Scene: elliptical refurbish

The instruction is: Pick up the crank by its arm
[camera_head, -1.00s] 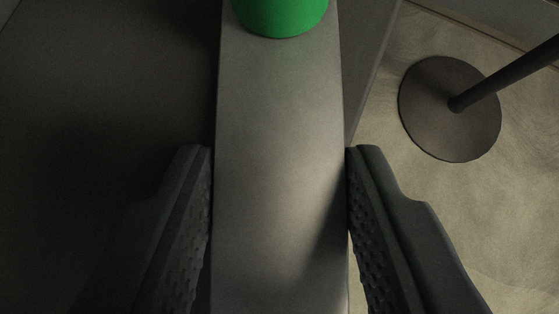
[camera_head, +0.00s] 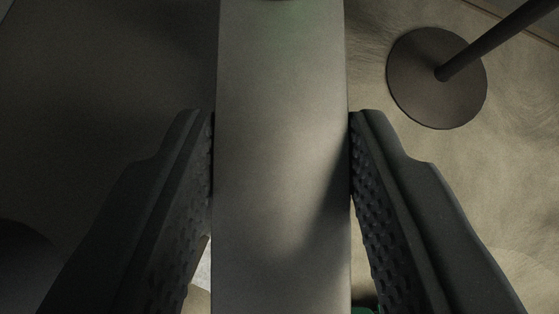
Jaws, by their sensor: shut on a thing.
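The crank's arm (camera_head: 281,190) is a broad, flat grey bar that runs from the top of the view to the bottom between my fingers. My gripper (camera_head: 281,115) is shut on the crank's arm, with one dark ridged finger along each long side. Only a thin dark green sliver of the crank's round green part shows at the top edge. The near end of the bar is cut off by the bottom edge.
A dark round stand base (camera_head: 437,78) with a slanting pole is on the pale floor (camera_head: 480,180) at the right. A dark surface (camera_head: 100,80) fills the left. A small green thing (camera_head: 365,310) peeks out at the bottom, right of the bar.

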